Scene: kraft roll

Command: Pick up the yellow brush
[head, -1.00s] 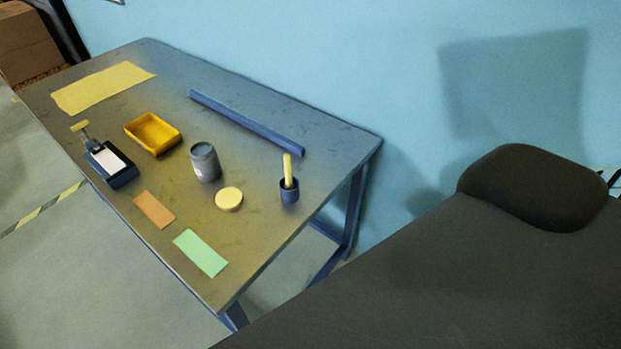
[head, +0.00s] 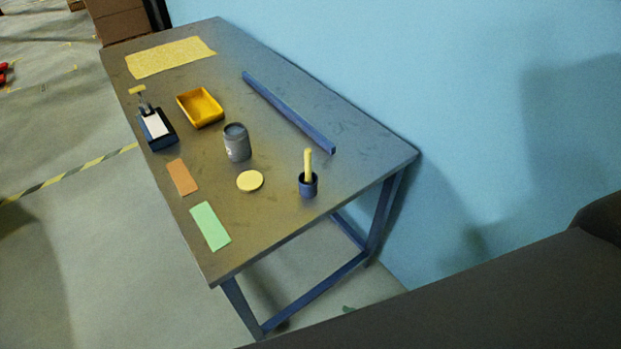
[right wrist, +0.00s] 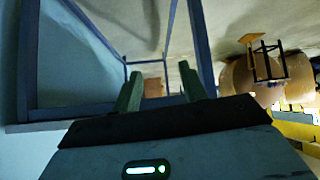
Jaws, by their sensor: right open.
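The yellow brush (head: 308,164) stands upright, handle up, in a small dark blue cup (head: 308,187) near the right front edge of the table in the head view. The cup hides its lower end. My right gripper (right wrist: 162,92) shows in the right wrist view with its two fingers apart and nothing between them. Blue table legs and floor lie beyond it, and the brush is not in that view. Neither gripper shows in the head view.
The table (head: 270,225) holds a grey can (head: 237,145), a round yellow lid (head: 250,181), a yellow tray (head: 201,108), a blue bar (head: 290,113), a blue dispenser (head: 158,130), and orange (head: 182,177) and green (head: 210,226) sheets. A blue wall (head: 460,90) stands behind.

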